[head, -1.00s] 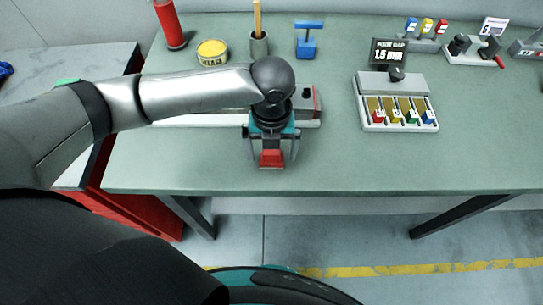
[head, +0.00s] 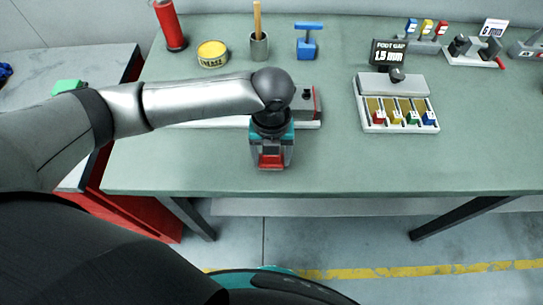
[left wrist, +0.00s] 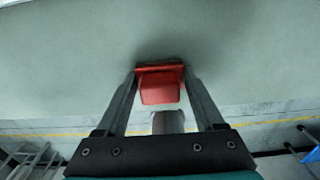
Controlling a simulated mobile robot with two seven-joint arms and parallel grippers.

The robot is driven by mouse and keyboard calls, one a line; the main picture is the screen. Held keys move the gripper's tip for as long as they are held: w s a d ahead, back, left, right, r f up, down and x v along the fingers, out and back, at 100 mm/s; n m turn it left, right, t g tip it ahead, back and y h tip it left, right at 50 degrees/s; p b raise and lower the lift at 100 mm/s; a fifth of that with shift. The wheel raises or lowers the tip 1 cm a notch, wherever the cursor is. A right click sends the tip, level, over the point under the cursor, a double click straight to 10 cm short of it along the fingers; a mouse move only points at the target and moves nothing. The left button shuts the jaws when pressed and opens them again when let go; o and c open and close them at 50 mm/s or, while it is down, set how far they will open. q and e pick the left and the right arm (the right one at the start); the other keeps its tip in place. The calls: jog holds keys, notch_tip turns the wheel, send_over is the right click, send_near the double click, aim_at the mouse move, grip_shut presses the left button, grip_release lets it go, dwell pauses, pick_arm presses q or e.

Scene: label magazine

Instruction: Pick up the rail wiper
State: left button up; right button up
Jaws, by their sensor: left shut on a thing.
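The rail wiper is a small red block (head: 271,161) near the front edge of the green bench in the head view. It also shows as a red body with a wider red plate in the left wrist view (left wrist: 160,88). My left gripper (head: 271,163) points down over the bench with its two fingers closed against the sides of the wiper. In the left wrist view the fingertips (left wrist: 160,75) press the wiper from both sides. I cannot tell whether the wiper still touches the bench. My right gripper is not seen.
A pale rail device (head: 305,104) lies behind my left gripper, partly hidden by my arm. A tray of coloured blocks (head: 399,129) stands to the right. A yellow tin (head: 212,54), a grey cup (head: 259,46) and a blue tool (head: 308,42) stand behind. The front right bench is clear.

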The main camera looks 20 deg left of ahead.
pick_arm(q)
jog(key=c, duration=0.3)
notch_tip(320, 180, up, 20)
jog(key=p, duration=0.3)
dwell(0.4)
